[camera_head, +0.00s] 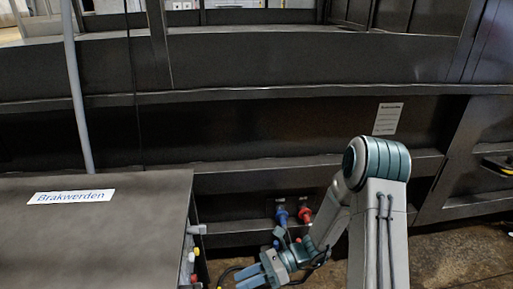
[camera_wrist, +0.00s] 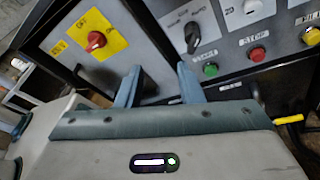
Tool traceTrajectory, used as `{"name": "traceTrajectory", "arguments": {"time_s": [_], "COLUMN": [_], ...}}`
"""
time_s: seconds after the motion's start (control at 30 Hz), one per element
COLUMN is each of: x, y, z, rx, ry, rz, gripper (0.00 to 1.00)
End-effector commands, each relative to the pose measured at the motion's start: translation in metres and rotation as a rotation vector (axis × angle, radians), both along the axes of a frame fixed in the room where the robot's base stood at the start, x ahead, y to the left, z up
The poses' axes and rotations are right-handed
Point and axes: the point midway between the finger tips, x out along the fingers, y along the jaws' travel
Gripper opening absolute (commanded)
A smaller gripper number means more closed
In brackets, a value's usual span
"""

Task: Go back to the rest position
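My gripper (camera_head: 258,277) is low in the middle of the head view, in front of the side of a dark cabinet marked "Brakwerden" (camera_head: 95,245). In the wrist view, the two blue-grey fingers of my gripper (camera_wrist: 159,84) stand apart with nothing seen between them. They point at a grey control panel (camera_wrist: 150,42). A red rotary switch (camera_wrist: 96,41) on a yellow plate is left of the fingers. A black rotary switch (camera_wrist: 192,36) is just beyond the right finger. I cannot tell whether that finger touches it.
A green button (camera_wrist: 210,70), a red button (camera_wrist: 257,54) and a yellow button (camera_wrist: 311,36) are to the right on the panel. Blue (camera_head: 281,216) and red (camera_head: 305,214) connectors are on the dark machine wall behind my arm. Open floor (camera_head: 455,250) shows at the lower right.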

Motion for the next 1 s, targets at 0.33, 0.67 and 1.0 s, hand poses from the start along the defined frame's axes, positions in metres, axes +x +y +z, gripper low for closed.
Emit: {"name": "traceTrajectory", "arguments": {"time_s": [0.33, 0.67, 1.0], "x": [-0.032, -0.054, -0.071], "y": [-0.039, -0.086, -0.137], "z": [0.081, 0.148, 0.219], "rx": [-0.189, -0.372, -0.578], "ry": [-0.494, -0.924, -1.323], "rz": [0.354, 0.695, 1.061], "gripper": [0.34, 0.34, 0.34]}}
